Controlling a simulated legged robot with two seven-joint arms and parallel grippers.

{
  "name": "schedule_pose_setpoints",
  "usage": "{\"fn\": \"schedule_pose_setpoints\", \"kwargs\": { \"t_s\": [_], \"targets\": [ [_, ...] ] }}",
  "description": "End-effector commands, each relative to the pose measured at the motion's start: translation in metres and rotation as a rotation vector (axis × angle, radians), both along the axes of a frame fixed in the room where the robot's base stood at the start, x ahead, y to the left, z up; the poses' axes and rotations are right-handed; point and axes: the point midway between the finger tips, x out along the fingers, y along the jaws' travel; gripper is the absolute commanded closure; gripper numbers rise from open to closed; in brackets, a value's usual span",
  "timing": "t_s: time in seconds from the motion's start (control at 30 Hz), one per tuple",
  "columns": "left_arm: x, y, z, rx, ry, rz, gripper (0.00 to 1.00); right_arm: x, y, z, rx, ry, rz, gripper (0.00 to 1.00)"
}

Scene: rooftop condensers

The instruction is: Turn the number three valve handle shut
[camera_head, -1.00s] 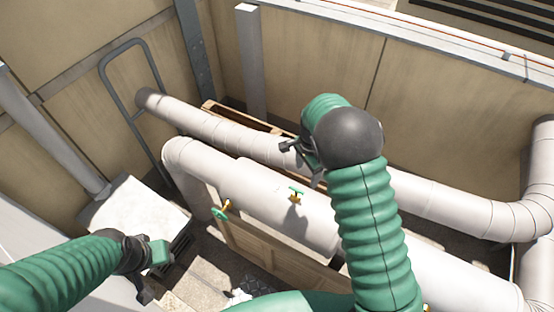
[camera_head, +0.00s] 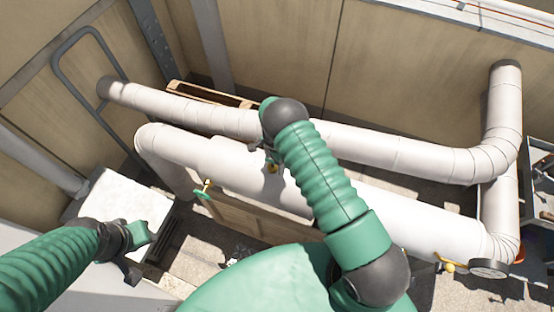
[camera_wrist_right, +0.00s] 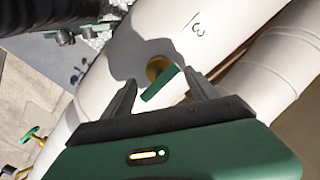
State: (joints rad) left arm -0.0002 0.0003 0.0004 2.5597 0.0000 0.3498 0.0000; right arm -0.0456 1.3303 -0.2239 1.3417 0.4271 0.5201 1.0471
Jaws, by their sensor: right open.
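The number three valve is a small green handle (camera_wrist_right: 160,84) on a yellow stem (camera_wrist_right: 157,67), set on a white pipe (camera_wrist_right: 195,65) with a "3" mark beside it. In the right wrist view my open right gripper (camera_wrist_right: 162,80) has one finger on each side of the handle; I cannot tell if they touch it. In the head view my right gripper (camera_head: 266,152) mostly hides the valve, and only its yellow stem (camera_head: 272,168) shows below. My left gripper (camera_head: 138,248) hangs at lower left, away from the pipes; its jaws are unclear.
Another green-handled valve (camera_head: 203,190) sits on the near pipe's side, left of my right gripper. A yellow handle (camera_head: 447,265) is near the pipe's right end. A second white pipe (camera_head: 380,148) runs behind. A white box (camera_head: 112,215) stands at left.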

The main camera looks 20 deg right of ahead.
Motion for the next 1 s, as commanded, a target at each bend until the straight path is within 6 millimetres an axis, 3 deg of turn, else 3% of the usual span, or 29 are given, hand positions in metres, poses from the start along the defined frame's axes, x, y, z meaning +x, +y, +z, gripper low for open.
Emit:
{"fn": "schedule_pose_setpoints", "kwargs": {
  "t_s": [0.27, 0.77, 1.0],
  "targets": [
    [-0.0001, 0.0002, 0.0002, 0.0, 0.0, 0.001, 0.64, 0.001, 0.0031, -0.0016, -0.003, -0.001, 0.002, 0.34],
    [0.0, 0.0001, 0.0002, 0.0, 0.0, 0.0, 0.64, -0.0011, -0.0024, -0.0029, 0.002, 0.002, 0.001, 0.99],
    [-0.0002, 0.0001, 0.0003, 0.0, 0.0, 0.0, 0.64, -0.0021, -0.0009, -0.0025, -0.002, 0.005, 0.001, 1.0]
  ]
}}
